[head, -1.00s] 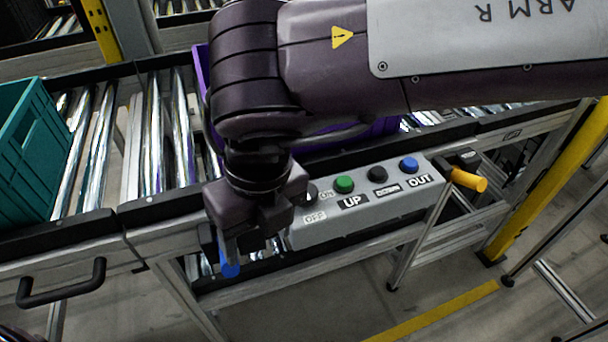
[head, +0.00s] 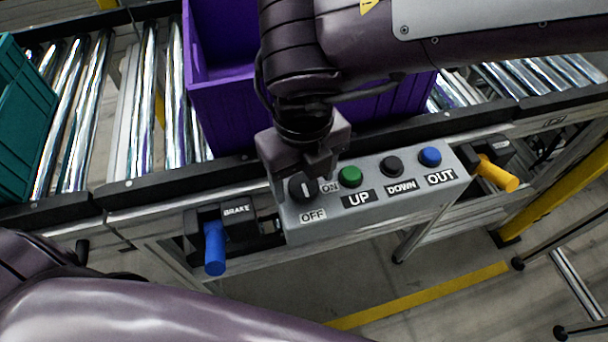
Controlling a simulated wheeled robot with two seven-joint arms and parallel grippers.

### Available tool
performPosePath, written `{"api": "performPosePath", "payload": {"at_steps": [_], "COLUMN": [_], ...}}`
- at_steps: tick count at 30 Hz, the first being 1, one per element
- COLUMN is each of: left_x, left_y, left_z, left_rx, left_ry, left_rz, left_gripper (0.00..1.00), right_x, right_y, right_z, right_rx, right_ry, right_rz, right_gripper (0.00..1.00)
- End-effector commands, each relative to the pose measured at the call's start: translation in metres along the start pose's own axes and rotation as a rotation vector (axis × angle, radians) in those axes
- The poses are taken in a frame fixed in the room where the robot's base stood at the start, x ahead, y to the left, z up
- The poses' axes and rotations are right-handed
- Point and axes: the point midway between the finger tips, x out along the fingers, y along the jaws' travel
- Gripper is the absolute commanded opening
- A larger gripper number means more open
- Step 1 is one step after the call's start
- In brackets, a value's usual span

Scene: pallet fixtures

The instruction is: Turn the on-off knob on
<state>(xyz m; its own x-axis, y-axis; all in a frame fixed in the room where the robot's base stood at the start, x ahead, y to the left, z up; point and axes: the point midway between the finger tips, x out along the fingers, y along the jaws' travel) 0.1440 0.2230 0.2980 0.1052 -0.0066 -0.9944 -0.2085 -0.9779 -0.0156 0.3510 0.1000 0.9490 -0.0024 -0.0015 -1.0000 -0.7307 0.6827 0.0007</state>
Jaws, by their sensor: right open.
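The on-off knob (head: 303,188) is a round black knob with a pale mark, at the left end of a grey control box. An ON label is to its right and an OFF label below it. The pale mark looks roughly upright; its exact setting is hard to tell. My right gripper (head: 306,174) is open, pointing down right at the knob, with its fingers partly covering the knob's upper edge. I cannot tell whether they touch it. My left arm crosses the bottom left, with its gripper outside the view.
The control box (head: 375,207) also carries a green UP button (head: 350,177), a black DOWN button (head: 391,166) and a blue OUT button (head: 430,157). A blue brake handle (head: 214,248) and a yellow handle (head: 497,174) flank it. A purple crate (head: 222,105) stands behind on rollers.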

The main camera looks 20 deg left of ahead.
Motion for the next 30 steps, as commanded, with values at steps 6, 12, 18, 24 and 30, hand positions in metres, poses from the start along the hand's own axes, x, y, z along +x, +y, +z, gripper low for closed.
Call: {"api": "performPosePath", "payload": {"at_steps": [6, 12, 18, 24, 30], "left_x": [-0.0001, 0.0, 0.0, -0.0001, -0.0019], "left_y": [0.0, 0.0001, 0.0001, 0.0002, 0.0002], "left_z": [0.0001, 0.0005, 0.0005, 0.0005, 0.0005], "left_rx": [0.0, -0.001, -0.001, -0.001, -0.001], "left_ry": [0.0, -0.001, -0.001, -0.001, 0.001], "left_rz": [0.0, 0.0, 0.0, 0.0, 0.0], "left_gripper": [0.29, 0.29, 0.29, 0.29, 0.29], "right_x": [0.0097, 0.0097, 0.0095, 0.0093, 0.0087], "right_y": [0.0003, 0.0002, 0.0002, 0.0003, 0.0003], "right_z": [-0.0002, -0.0002, -0.0001, -0.0001, 0.0], "right_rx": [0.0, 0.0, 0.0, -0.001, -0.028], "right_ry": [-0.001, -0.001, -0.001, -0.001, -0.001], "right_rz": [0.0, 0.0, 0.0, 0.0, 0.001], "right_gripper": [0.64, 0.62, 0.36, 0.2, 0.2]}}
